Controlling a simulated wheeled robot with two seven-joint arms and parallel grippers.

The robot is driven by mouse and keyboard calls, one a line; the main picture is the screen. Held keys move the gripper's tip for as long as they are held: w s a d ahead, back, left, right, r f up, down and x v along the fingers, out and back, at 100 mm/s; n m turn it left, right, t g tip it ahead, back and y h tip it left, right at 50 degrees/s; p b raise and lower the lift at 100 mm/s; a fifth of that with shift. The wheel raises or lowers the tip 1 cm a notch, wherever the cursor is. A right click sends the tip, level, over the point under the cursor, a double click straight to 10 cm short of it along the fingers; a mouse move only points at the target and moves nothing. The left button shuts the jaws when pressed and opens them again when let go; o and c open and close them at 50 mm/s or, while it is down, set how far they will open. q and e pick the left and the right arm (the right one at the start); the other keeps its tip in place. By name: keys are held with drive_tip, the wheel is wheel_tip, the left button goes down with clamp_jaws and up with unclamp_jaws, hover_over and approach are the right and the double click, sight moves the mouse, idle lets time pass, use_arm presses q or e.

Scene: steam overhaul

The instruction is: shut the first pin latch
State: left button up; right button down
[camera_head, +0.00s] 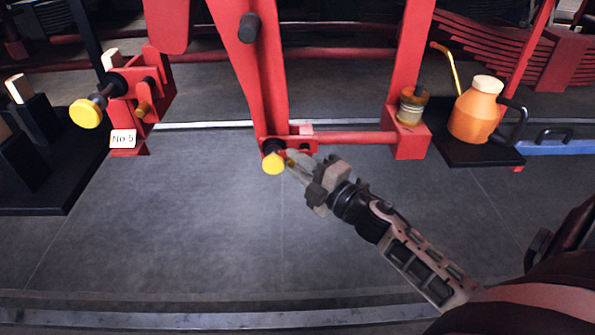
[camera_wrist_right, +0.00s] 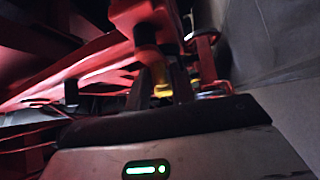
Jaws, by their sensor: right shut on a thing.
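A pin with a yellow knob (camera_head: 273,164) and a dark collar sits at the lower end of the red lever in the middle. My right gripper (camera_head: 292,160) reaches in from the right, its fingertips just right of this knob. It is shut on a small yellow-brass latch piece, which shows between the dark fingers in the right wrist view (camera_wrist_right: 162,90). The fingers hide most of this piece, so its exact position is hard to tell. My left gripper is not in view.
A white "No 5" tag (camera_head: 122,139) hangs on the left bracket. A red bar (camera_head: 350,138) runs right from the lever to a block under a brass-and-glass cup (camera_head: 411,106). An orange oil can (camera_head: 475,112) stands on a dark tray at right. The floor in front is clear.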

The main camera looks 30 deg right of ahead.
drive_tip(key=c, duration=1.4)
unclamp_jaws()
drive_tip(key=shift+o, duration=0.2)
drive_tip(key=b+v, duration=0.2)
drive_tip(key=v, duration=1.4)
drive_tip(key=shift+r, duration=0.2)
drive_tip(key=s+a+f+m+g+p, duration=0.1)
drive_tip(key=a+f+m+g, duration=0.3)
drive_tip(key=a+f+m, duration=0.2)
drive_tip(key=s+a+f+m+g+h+p, duration=0.1)
drive_tip(key=a+f+m+g, duration=0.3)
drive_tip(key=a+m, duration=0.7)
wheel_tip(320, 180, down, 3)
drive_tip(key=shift+s+a+r+p, duration=0.15)
drive_tip(key=shift+a+r+p, duration=0.15)
drive_tip(key=shift+a, duration=0.95)
